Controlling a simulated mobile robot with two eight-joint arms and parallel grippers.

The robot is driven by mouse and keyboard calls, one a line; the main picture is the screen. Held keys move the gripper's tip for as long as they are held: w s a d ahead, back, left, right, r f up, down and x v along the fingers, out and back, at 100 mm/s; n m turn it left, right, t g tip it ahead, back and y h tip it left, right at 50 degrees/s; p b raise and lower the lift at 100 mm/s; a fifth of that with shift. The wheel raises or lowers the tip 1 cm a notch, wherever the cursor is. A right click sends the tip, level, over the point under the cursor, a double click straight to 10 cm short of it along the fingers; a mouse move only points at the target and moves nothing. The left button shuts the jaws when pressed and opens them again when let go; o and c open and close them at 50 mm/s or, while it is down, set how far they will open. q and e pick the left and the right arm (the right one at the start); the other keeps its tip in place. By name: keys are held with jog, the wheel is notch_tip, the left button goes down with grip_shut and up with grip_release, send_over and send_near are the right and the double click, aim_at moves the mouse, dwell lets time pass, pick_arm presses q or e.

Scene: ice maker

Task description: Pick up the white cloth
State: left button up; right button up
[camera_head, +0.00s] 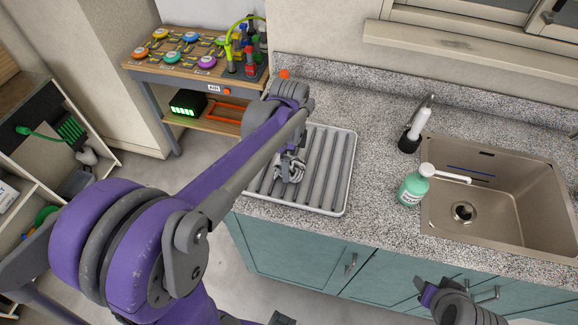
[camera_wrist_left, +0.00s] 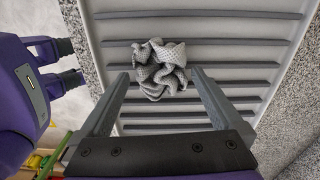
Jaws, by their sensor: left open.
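The white cloth (camera_wrist_left: 160,70) lies crumpled on the ribbed grey drying tray in the left wrist view. It shows a grey-white knit texture. My left gripper (camera_wrist_left: 159,78) is open, with one finger on each side of the cloth and a gap to each. The cloth appears apart from both fingers. In the head view, the left arm reaches over the tray (camera_head: 333,180), and its end partly hides the cloth (camera_head: 291,170). Part of my right arm shows at the lower right of the head view, away from the cloth; its jaw state is unclear.
A green soap bottle (camera_head: 413,187) stands right of the tray, beside the sink (camera_head: 520,215). A wooden bench (camera_head: 150,68) with coloured discs stands at the back left. Speckled counter (camera_head: 360,215) lies bare between tray and bottle.

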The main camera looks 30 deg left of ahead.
pick_arm(q)
jog(key=shift+a+f, duration=0.1)
jog(key=shift+f, duration=0.7)
jog(key=c, duration=1.1)
notch_tip(320, 180, up, 10)
jog(key=shift+r, duration=0.1)
jog(key=o, duration=0.7)
jog(key=c, duration=0.6)
